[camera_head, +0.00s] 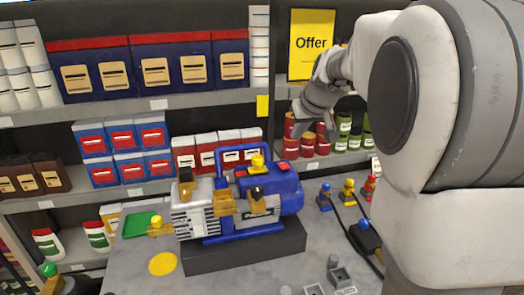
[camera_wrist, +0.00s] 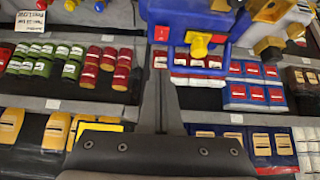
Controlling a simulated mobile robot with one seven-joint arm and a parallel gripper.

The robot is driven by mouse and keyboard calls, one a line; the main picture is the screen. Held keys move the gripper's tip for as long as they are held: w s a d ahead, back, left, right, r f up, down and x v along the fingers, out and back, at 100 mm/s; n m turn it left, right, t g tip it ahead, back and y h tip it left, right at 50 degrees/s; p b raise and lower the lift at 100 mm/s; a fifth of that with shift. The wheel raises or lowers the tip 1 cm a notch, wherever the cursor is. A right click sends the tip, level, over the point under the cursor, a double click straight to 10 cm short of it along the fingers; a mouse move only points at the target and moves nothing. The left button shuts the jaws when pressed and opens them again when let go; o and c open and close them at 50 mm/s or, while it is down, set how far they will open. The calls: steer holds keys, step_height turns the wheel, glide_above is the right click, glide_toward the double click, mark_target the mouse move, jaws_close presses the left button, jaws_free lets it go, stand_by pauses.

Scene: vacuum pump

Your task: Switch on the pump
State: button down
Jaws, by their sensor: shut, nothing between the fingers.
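The blue pump (camera_head: 262,197) sits on a dark base block on the grey table in the head view. A red button-like part (camera_head: 284,166) is on its top right, and another red part (camera_head: 240,173) is on its top left. A yellow knob (camera_head: 257,162) stands between them. The pump's top also shows upside down in the wrist view (camera_wrist: 183,18), with the yellow knob (camera_wrist: 200,45) and a red part (camera_wrist: 161,34). My gripper (camera_head: 316,118) is shut and empty, above and to the right of the pump, apart from it. Its dark fingers show in the wrist view (camera_wrist: 158,75).
Shelves of boxes and cans (camera_head: 304,146) stand behind the table. Small blue, yellow and red valve-like parts (camera_head: 348,190) and dark cables lie right of the pump. A yellow disc (camera_head: 162,264) lies at the front left. My arm covers the right side.

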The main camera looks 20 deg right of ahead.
stand_by(0.3)
steer(key=p, duration=0.1)
glide_above(286, 167)
steer(key=f, duration=0.5)
steer(key=s+f, duration=0.1)
steer(key=f, duration=0.2)
steer(key=shift+f, duration=0.1)
steer(key=shift+s+f, duration=0.2)
steer(key=shift+f, duration=1.65)
steer(key=shift+s, duration=0.1)
steer(key=f+b, duration=0.1)
steer(key=b, duration=0.3)
steer(key=shift+f+t, duration=0.1)
steer(key=shift+t, duration=0.2)
steer(key=shift+r, duration=0.25)
